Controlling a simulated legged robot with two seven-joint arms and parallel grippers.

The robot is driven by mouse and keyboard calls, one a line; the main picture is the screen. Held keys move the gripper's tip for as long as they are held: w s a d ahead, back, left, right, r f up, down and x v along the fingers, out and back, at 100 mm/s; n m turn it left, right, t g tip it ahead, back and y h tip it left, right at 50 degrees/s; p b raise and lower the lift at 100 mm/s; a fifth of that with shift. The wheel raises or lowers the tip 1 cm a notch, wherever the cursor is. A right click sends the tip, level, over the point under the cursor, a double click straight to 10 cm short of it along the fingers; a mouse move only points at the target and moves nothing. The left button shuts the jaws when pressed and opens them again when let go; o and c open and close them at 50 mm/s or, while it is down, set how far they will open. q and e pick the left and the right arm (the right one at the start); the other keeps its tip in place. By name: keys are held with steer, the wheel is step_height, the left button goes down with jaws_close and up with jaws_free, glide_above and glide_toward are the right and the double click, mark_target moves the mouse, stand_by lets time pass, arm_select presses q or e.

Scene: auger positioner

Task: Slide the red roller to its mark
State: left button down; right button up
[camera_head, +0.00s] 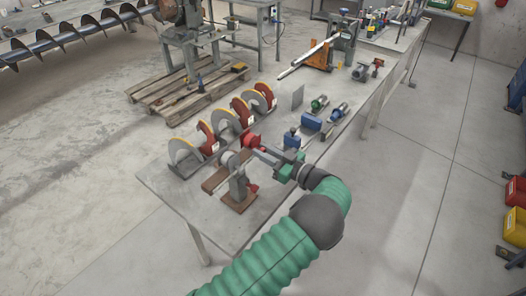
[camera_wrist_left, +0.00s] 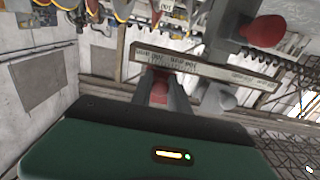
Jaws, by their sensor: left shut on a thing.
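A red roller (camera_head: 251,140) shows in the head view beside a grey positioner stand (camera_head: 238,184) near the table's front corner. My left gripper (camera_head: 262,152) reaches it from the right, with its fingers at the red part. In the left wrist view, the grey fingers (camera_wrist_left: 160,95) are shut on a small red piece (camera_wrist_left: 159,90), which appears to be the roller. A bar with printed markings (camera_wrist_left: 200,66) crosses just beyond the fingers. I cannot make out which marking is the roller's mark. My right gripper is not in view.
Red-and-grey auger discs with yellow rims (camera_head: 225,124) stand in a row behind the stand on the grey table (camera_head: 175,205). Blue blocks (camera_head: 311,121) and small green and blue motors lie to the right. A wooden pallet (camera_head: 185,92) sits on the floor beyond.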

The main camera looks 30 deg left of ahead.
arm_select(q)
steer(key=shift+s, duration=0.1)
stand_by(0.5)
steer(key=c, duration=1.3)
jaws_free()
steer(key=shift+o, duration=0.2)
steer(key=shift+d, duration=0.1)
steer(key=s+d+b, duration=0.1)
steer(key=d, duration=1.6)
steer(key=shift+s+a, duration=0.1)
